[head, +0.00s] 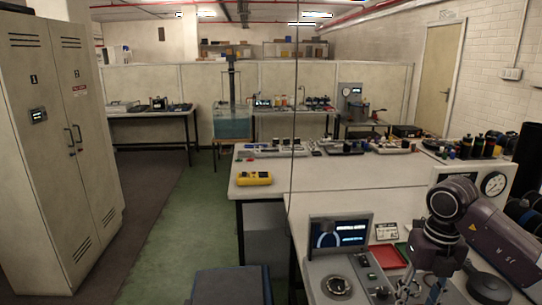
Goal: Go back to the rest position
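My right arm comes in from the right edge, and its dark wrist points down over the front right of the near bench. My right gripper (420,290) is at the bottom of the head view, beside the grey instrument console. Its fingers are small and partly cut off by the frame edge, so I cannot tell whether they are open or shut, or if they hold anything. My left gripper is not in view. I cannot make out a sealed cylinder.
The console (340,265) with a lit screen, a red tray (388,256) and a dial gauge (493,184) crowd my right arm. A yellow meter (254,178) lies on the white bench (330,172). Grey lockers (60,150) stand left. The green floor strip (185,215) is clear.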

